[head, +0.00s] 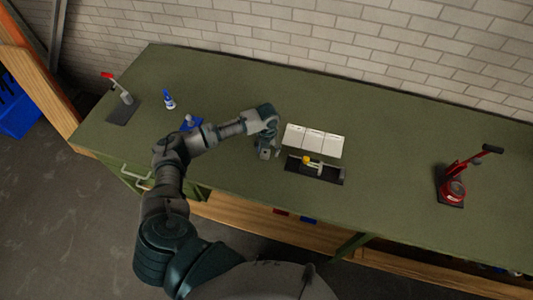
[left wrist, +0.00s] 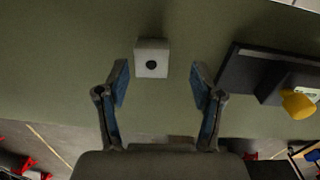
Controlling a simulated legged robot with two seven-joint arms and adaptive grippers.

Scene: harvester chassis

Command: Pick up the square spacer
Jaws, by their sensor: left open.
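The square spacer (left wrist: 152,58) is a small light-grey block with a dark round hole, on the green bench top in the left wrist view. My left gripper (left wrist: 160,72) is open, with one finger on each side of the spacer and a gap to both. The fingers do not appear to touch it. In the head view my left gripper (head: 268,147) is low over the bench, left of the black fixture (head: 314,174). There I cannot clearly separate the spacer from the gripper. My right gripper is not in view.
The black fixture with a yellow part (left wrist: 298,104) is close to the right of my left gripper. White trays (head: 314,140) lie behind it. A red-handled tool (head: 122,98), a blue bottle (head: 168,99) and a red press (head: 455,188) stand farther off.

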